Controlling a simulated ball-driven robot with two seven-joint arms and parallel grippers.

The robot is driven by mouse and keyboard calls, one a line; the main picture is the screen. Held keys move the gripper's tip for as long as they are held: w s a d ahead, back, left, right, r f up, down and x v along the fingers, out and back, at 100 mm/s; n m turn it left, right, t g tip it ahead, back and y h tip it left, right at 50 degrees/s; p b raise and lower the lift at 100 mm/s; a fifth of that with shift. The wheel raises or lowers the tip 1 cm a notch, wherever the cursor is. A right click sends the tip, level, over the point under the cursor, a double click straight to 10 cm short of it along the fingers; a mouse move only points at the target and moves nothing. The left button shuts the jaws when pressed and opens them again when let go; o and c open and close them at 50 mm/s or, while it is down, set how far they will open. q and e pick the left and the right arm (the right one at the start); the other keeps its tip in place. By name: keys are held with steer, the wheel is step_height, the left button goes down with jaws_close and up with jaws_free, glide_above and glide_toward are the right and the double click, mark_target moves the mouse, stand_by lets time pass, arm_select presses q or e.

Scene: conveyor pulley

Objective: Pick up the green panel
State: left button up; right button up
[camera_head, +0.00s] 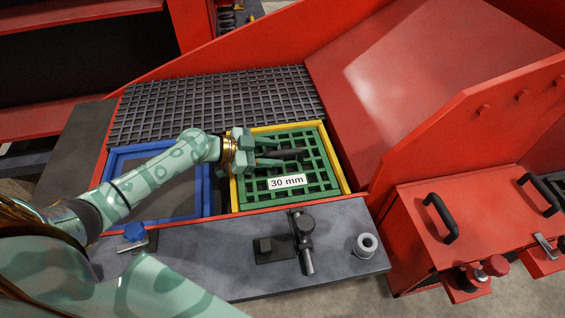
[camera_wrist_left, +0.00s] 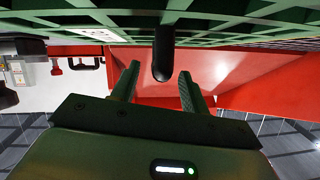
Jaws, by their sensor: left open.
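The green panel (camera_head: 315,175) is a grid plate with a white "30 mm" label, lying in a yellow frame (camera_head: 235,196). A dark handle (camera_head: 292,154) stands on it. My left gripper (camera_head: 276,152) is over the panel's upper left part, its fingers pointing right toward the handle. In the left wrist view, the panel (camera_wrist_left: 230,14) runs along the top and the handle (camera_wrist_left: 163,52) hangs in line with the gap between the open fingers (camera_wrist_left: 160,75). I cannot tell whether either finger touches it. My right gripper is not in view.
A blue frame (camera_head: 206,190) with a grey plate lies left of the yellow one. A dark grate (camera_head: 215,100) is behind. A grey ledge (camera_head: 340,255) with a black clamp (camera_head: 302,240) and a ring (camera_head: 366,245) is in front. Red walls (camera_head: 375,165) rise on the right.

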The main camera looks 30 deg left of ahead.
arm_select(q)
steer(key=shift+x, duration=0.75)
steer(key=shift+f, duration=0.1)
jaws_close()
stand_by(0.7)
steer(key=shift+r, duration=0.2)
